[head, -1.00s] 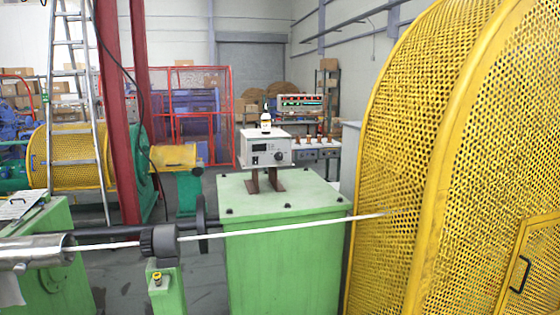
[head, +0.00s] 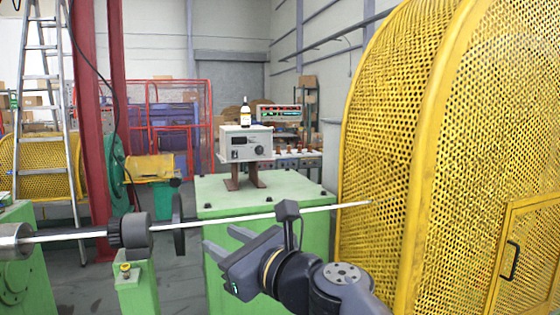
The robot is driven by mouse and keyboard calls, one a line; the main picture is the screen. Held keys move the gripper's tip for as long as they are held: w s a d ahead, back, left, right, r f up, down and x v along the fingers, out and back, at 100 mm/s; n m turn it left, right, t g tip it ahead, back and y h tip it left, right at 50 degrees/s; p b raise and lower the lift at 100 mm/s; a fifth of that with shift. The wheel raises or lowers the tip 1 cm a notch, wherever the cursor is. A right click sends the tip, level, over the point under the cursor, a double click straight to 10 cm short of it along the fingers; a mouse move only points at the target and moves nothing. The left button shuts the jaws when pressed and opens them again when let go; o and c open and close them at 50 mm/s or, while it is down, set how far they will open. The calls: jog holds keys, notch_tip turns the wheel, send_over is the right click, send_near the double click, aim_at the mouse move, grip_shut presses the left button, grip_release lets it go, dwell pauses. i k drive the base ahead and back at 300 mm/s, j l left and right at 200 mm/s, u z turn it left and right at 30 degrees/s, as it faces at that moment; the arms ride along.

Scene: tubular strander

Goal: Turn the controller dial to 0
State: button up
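The controller (head: 240,146) is a pale grey box on a brown stand on top of the green cabinet (head: 210,188). Its front has a small dark display at left and a round dark dial (head: 258,150) at right; the dial's setting is too small to read. My gripper (head: 222,240) is in front of the green cabinet, below and nearer than the controller, pointing left. Its two fingers are apart with nothing between them. It is well away from the dial.
A white rod (head: 200,220) runs across in front of the cabinet, close to my gripper. A yellow perforated guard (head: 410,140) fills the right side. A small bottle (head: 245,113) stands on the controller. A red post (head: 90,120) and ladder (head: 45,110) are at left.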

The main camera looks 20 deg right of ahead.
aim_at(259, 149)
jog(key=i+j+z, duration=0.1)
jog(key=i+z, duration=0.35)
jog(key=i+j+z, duration=0.2)
jog(key=i+z, duration=0.25)
jog(key=i+j+z, duration=0.15)
jog(key=i+j, duration=1.1)
